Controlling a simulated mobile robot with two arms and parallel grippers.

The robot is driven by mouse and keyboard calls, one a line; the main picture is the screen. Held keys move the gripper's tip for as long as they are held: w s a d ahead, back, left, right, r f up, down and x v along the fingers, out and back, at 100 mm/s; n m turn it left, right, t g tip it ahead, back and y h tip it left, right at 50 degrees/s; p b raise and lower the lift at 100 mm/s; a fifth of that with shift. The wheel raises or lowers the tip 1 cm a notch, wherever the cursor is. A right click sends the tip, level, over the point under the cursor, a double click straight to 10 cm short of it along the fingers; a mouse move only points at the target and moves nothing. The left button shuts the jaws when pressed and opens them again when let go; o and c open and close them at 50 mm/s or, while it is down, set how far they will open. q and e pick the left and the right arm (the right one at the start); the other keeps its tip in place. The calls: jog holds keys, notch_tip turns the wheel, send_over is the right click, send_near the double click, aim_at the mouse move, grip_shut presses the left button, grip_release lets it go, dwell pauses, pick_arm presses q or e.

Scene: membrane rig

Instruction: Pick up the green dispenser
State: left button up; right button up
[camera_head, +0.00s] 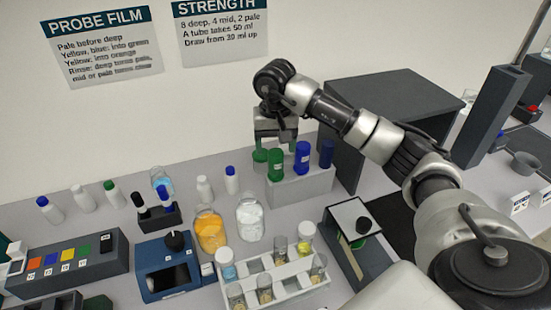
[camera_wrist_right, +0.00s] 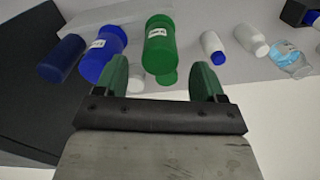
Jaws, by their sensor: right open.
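A green dispenser (camera_head: 275,165) with a pale label stands on a light grey block at the back wall. It also shows in the right wrist view (camera_wrist_right: 160,45), ahead of and between the fingertips. A second green shape (camera_head: 260,156) is just left of it, partly hidden; I cannot tell what it is. My right gripper (camera_head: 275,143) is open and empty, above and behind the green dispenser. In the right wrist view its two fingers (camera_wrist_right: 161,70) are spread wide. I cannot tell whether a finger touches the dispenser. My left gripper is not in view.
A labelled blue dispenser (camera_head: 302,157) and a dark blue one (camera_head: 326,153) stand close at the right on the grey block (camera_head: 305,188). Small bottles (camera_head: 231,180), jars (camera_head: 250,218) and a white tube rack (camera_head: 285,285) stand in front. A dark box (camera_head: 395,100) is at the right.

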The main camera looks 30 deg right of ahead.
aim_at(276, 162)
jog(key=f, duration=0.1)
jog(key=f+p, duration=0.2)
jog(key=shift+s+a+f, duration=0.15)
jog(key=shift+s+f, duration=0.15)
jog(key=shift+f, duration=0.85)
jog(key=c, duration=0.9)
